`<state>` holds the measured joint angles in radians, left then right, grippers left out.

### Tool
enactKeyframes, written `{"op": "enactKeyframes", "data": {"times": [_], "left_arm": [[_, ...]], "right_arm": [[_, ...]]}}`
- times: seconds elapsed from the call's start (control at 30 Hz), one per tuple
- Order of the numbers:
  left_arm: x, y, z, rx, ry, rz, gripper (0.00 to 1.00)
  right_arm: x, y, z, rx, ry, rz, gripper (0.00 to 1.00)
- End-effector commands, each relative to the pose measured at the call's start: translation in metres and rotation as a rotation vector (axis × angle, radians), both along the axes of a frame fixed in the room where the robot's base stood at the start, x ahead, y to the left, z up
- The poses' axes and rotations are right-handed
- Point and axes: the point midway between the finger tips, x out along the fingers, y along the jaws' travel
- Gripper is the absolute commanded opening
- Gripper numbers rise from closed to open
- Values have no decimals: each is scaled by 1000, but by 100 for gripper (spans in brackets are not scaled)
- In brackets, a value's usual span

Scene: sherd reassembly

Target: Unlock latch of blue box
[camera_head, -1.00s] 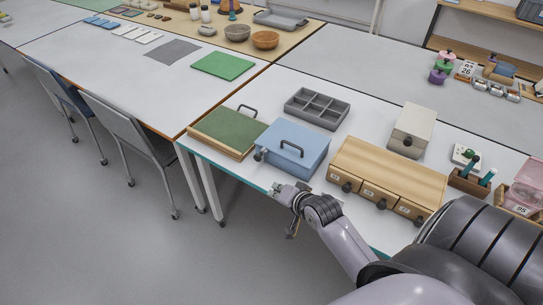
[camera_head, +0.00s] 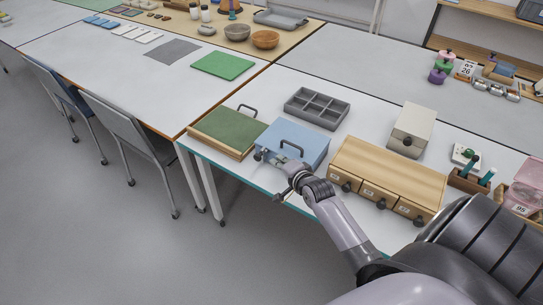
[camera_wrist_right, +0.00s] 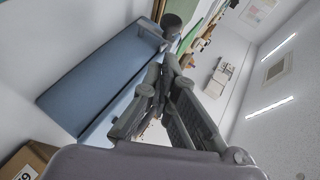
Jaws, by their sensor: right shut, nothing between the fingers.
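The blue box (camera_head: 296,138) stands on the white table with a dark handle on its lid. Its latch (camera_head: 259,154) is a dark knob at the left of its front; it also shows in the wrist view as a dark round knob (camera_wrist_right: 172,24) on a grey bar. My right gripper (camera_head: 272,161) is at the front of the box, just right of the latch knob. In the wrist view its fingertips (camera_wrist_right: 169,64) are together, empty, and close to the knob; I cannot tell whether they touch it. My left gripper is not in view.
A green-topped box (camera_head: 226,132) stands close left of the blue box. A wooden drawer unit (camera_head: 388,172) with dark knobs is to the right. A grey compartment tray (camera_head: 317,108) lies behind. The table's front edge is near my right arm.

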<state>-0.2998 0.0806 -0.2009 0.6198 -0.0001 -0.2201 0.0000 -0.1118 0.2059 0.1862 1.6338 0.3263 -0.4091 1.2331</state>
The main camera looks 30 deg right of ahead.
Motion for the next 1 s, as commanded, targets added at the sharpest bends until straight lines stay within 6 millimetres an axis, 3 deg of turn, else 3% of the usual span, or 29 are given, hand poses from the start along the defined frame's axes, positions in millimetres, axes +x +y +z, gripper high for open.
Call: {"op": "enactKeyframes", "data": {"times": [0.2, 0.4, 1.0], "left_arm": [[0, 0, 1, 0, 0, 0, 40], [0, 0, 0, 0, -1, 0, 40], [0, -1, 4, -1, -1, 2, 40]], "right_arm": [[33, -5, -13, -3, -1, 1, 0], [50, -7, -21, -2, 0, 0, 0], [54, -8, -21, -6, 10, 0, 0]]}}
